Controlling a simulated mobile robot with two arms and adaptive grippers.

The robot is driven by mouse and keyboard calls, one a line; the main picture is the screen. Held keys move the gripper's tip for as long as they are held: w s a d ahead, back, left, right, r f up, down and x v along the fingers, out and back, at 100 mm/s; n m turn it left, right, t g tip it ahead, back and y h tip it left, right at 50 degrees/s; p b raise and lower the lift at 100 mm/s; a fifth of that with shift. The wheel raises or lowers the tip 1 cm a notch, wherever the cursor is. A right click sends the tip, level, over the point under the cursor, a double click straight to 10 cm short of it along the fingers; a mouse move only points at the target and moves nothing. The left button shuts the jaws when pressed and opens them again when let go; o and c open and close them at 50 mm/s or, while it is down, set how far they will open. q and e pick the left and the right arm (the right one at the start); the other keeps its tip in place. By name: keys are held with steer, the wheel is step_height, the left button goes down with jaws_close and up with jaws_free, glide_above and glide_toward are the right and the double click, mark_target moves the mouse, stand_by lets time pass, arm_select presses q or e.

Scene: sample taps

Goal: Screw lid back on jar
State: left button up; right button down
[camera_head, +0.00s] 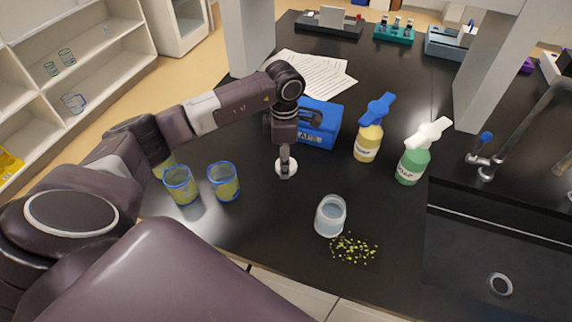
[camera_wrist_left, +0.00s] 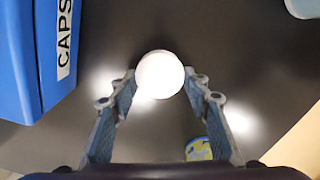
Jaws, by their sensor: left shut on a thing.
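My left gripper (camera_head: 285,172) points down over the black counter, shut on a round white lid (camera_head: 279,166). In the left wrist view the lid (camera_wrist_left: 160,75) sits between the fingertips (camera_wrist_left: 160,84). I cannot tell whether the lid still touches the counter. A clear, open glass jar (camera_head: 330,216) stands upright to the right and nearer than the gripper, apart from the lid. My right gripper is not in view.
A blue CAPS box (camera_head: 316,137) stands close behind the gripper. Blue-rimmed glasses (camera_head: 224,181) stand to its left. Yellow (camera_head: 367,143) and green (camera_head: 412,164) soap bottles stand right. Small green-yellow bits (camera_head: 353,249) lie before the jar. A sink (camera_head: 470,265) is at right.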

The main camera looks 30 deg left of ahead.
arm_select(q)
steer(key=shift+r, duration=0.1)
step_height(320, 180, up, 20)
steer(key=b, duration=0.2)
steer(key=shift+b, duration=0.35)
